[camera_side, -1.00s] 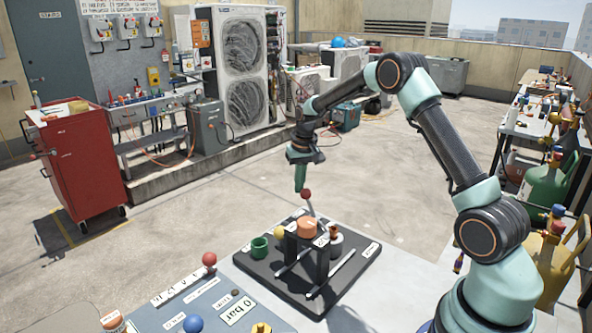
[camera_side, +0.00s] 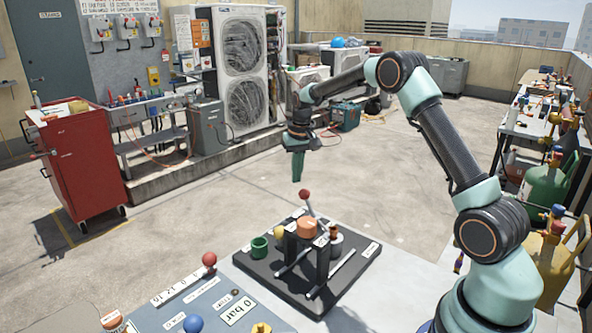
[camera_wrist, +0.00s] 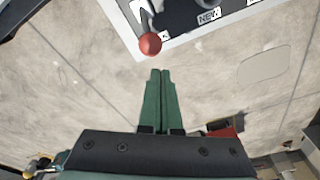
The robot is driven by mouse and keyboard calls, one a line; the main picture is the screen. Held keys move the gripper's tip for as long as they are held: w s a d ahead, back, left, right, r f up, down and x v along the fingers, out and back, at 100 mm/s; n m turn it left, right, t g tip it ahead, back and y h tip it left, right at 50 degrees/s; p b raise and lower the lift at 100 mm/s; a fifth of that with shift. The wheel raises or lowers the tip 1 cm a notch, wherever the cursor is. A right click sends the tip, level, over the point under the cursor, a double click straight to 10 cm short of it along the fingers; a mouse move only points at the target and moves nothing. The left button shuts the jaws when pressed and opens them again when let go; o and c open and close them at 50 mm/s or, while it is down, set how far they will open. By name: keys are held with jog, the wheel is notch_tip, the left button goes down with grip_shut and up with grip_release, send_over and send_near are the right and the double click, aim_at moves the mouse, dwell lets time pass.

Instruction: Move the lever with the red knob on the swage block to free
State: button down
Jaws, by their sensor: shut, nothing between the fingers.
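The lever's red knob (camera_side: 304,194) stands on a short stem at the back of the swage block (camera_side: 307,240), which sits on a black base plate (camera_side: 262,283). My gripper (camera_side: 297,180) is shut and empty, pointing down, just above and slightly left of the knob in the side view. In the wrist view the red knob (camera_wrist: 150,44) is beyond the tips of my green fingers (camera_wrist: 160,72), with a visible gap. The lever's lower end is partly hidden by the block, and I cannot read its position label.
A grey panel (camera_side: 215,305) with a second red knob (camera_side: 209,259) and a blue knob (camera_side: 193,323) lies in front. Open floor surrounds the plate behind.

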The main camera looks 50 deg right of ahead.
notch_tip(320, 180, up, 4)
jog(key=shift+f, duration=0.2)
dwell(0.4)
jog(key=s+a+r+n+t, duration=0.2)
jog(key=s+a+r+n, duration=0.1)
jog(key=s+a+r, duration=0.75)
jog(key=s+a+n+t, duration=0.1)
jog(key=s+a, duration=0.2)
jog(key=s, duration=0.3)
jog(key=s+a+f+n+t, duration=0.1)
jog(key=s+a+n, duration=0.1)
jog(key=s+a, duration=0.2)
jog(key=s, duration=0.3)
jog(key=shift+a+f+y, duration=0.2)
jog(key=shift+f+y, duration=0.05)
jog(key=shift+y, duration=0.05)
